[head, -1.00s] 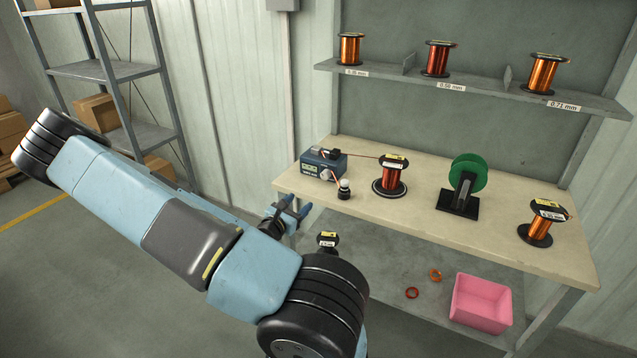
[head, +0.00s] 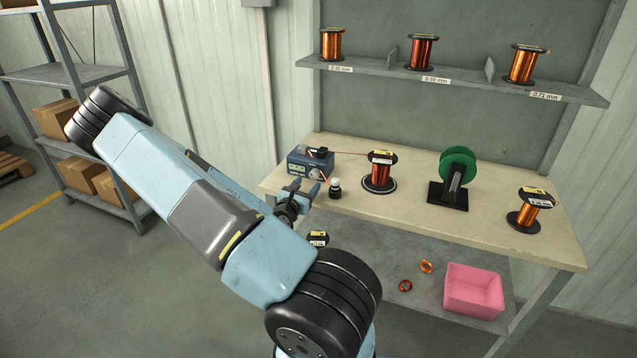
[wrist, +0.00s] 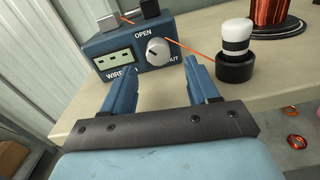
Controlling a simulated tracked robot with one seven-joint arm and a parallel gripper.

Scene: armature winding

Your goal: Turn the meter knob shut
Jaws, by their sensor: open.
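The blue wire meter (head: 310,163) sits at the left end of the workbench. In the wrist view the meter (wrist: 97,49) shows a small display on its left. To its right is the round white knob (wrist: 158,51), with OPEN printed above left and SHUT, partly hidden, at lower right. The knob (head: 316,174) is small in the head view. My gripper (head: 305,188) is at the bench's front left edge, just short of the meter. In the wrist view my gripper (wrist: 165,72) is open and empty, its fingers apart on either side below the knob, not touching it.
A white-capped black bottle or plug (wrist: 237,50) stands just right of the knob, close to the right finger. Copper wire runs from the meter to a spool (head: 380,172). A green wheel stand (head: 457,175) and another spool (head: 529,208) stand farther right.

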